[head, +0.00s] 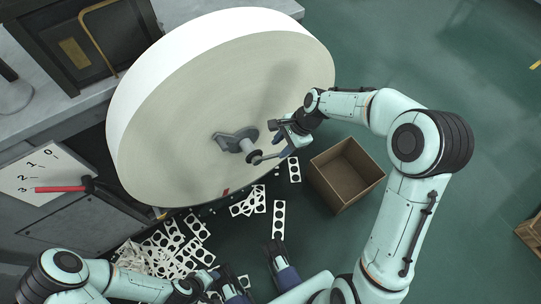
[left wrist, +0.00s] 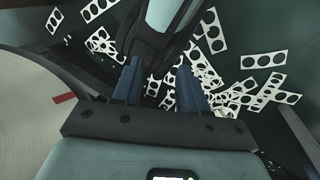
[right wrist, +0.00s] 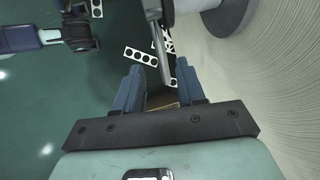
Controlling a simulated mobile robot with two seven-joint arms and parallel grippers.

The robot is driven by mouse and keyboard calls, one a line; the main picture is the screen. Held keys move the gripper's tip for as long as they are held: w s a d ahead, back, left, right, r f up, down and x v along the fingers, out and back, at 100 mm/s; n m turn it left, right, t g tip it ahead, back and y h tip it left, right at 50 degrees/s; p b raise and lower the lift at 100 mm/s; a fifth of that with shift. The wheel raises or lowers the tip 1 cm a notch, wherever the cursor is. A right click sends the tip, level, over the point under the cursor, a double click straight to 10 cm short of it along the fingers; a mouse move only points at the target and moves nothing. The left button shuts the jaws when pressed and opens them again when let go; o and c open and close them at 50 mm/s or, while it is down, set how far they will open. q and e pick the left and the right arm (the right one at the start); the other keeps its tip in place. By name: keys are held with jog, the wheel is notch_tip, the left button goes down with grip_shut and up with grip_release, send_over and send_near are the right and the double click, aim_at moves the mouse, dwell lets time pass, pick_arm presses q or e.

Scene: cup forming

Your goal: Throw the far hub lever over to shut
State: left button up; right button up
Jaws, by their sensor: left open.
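The far hub (head: 233,141) is a grey fitting at the centre of the big white roll's face. A thin grey lever (head: 270,157) sticks out from it to the right; it also shows in the right wrist view (right wrist: 160,42). My right gripper (head: 287,146) is at the lever's outer end. Its blue fingers (right wrist: 158,75) are apart, with the lever's end in line with the gap; I cannot tell whether they touch it. My left gripper (left wrist: 155,75) is open and empty, low down near the head view's bottom edge, away from the hub.
The large roll (head: 285,70) fills the middle. An open cardboard box (head: 347,172) stands on the floor to the right. Punched white strips (head: 170,245) litter the floor below the roll. A red handle (head: 62,188) lies by a 0-1-2-3 plate (head: 30,172). The green floor is clear at upper right.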

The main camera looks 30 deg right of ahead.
aim_at(271, 156)
jog(key=b+x, duration=0.1)
jog(key=x, duration=0.6)
jog(key=shift+w+a+f+b, duration=0.1)
jog(key=shift+w+f+b, duration=0.1)
jog(key=shift+b, duration=0.1)
pick_arm(q)
jog(key=shift+t, duration=0.5)
jog(key=w, duration=0.1)
jog(key=w+a+f, duration=0.1)
jog(key=w+f, duration=0.1)
jog(key=shift+a+f, duration=0.15)
jog(key=shift+a, duration=0.1)
pick_arm(e)
grip_shut()
